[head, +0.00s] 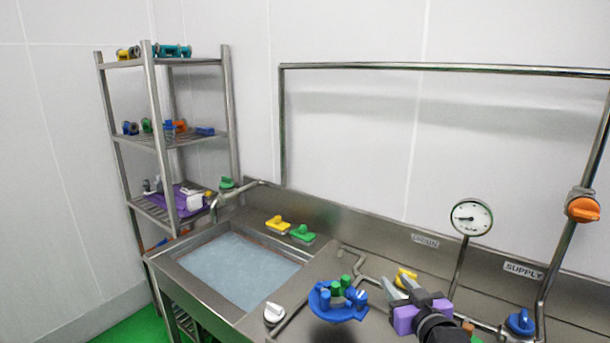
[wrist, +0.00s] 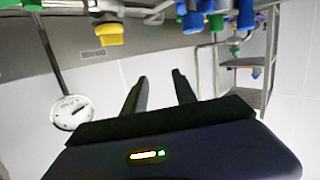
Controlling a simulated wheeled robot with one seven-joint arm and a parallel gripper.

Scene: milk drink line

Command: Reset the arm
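My gripper (head: 396,284) is above the steel counter at the lower right of the head view. It points up and left, toward the back wall. Its two grey fingers stand apart with nothing between them. In the wrist view the fingers (wrist: 160,80) are also apart and empty, and the scene appears upside down. A yellow valve handle (head: 404,275) is right behind the fingers; I cannot tell whether they touch. Parts of my wrist hide some of the counter.
A blue valve cluster (head: 337,308) with green and blue handles stands left of my gripper. A pressure gauge (head: 471,217), a blue knob (head: 520,321) and an orange valve (head: 582,208) are to the right. A water-filled sink (head: 240,268) and a shelf rack (head: 160,125) are left.

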